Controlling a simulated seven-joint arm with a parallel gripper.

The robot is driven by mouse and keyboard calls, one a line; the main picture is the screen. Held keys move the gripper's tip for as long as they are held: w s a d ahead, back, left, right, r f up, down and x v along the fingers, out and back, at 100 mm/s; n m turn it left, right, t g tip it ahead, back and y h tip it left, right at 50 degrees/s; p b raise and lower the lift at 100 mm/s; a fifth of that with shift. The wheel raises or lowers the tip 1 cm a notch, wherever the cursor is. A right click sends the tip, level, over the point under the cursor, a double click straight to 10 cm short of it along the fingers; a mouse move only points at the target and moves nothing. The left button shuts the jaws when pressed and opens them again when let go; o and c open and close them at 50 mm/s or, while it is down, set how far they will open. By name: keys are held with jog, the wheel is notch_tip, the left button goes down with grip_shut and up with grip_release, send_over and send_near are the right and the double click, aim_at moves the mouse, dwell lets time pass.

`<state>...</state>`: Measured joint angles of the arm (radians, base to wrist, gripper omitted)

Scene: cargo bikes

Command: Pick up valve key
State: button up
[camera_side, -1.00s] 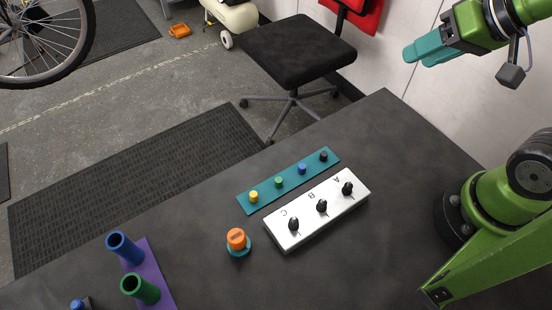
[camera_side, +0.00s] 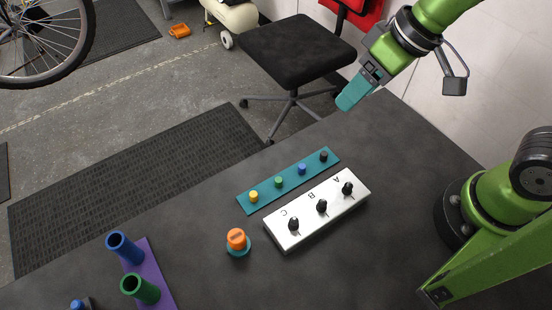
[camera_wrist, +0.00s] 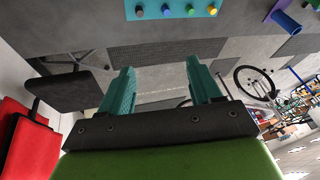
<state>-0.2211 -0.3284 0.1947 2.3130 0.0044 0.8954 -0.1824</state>
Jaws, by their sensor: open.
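An orange piece (camera_side: 236,238) with a slotted-looking top sits in a teal round base on the dark table; it may be the valve key, but I cannot tell for sure. A white box (camera_side: 320,212) marked A, B and C carries three black knobs to its right. My gripper (camera_side: 347,102) is high above the table's far edge, well away from the orange piece, with its teal fingers tilted down and left. In the wrist view my gripper (camera_wrist: 162,85) has its two teal fingers apart with nothing between them. The orange piece is not visible in the wrist view.
A teal strip (camera_side: 265,188) with several coloured pegs lies beside the white box; it also shows in the wrist view (camera_wrist: 150,15). A purple base (camera_side: 158,285) holds upright blue and green tubes at lower left. A black chair (camera_side: 297,50) stands beyond the table.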

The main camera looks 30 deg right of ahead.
jog(key=s+a+f+n+g, duration=0.1)
jog(key=a+f+n+g, duration=0.15)
jog(key=a+n, duration=0.65)
jog(key=n+g+y, duration=0.1)
jog(key=n+y, duration=0.1)
jog(key=n, duration=0.4)
send_near(238, 235)
jog(key=x, duration=0.5)
jog(key=shift+f, duration=0.45)
jog(key=x, duration=0.5)
jog(key=shift+a, duration=0.15)
jog(key=c, duration=1.1)
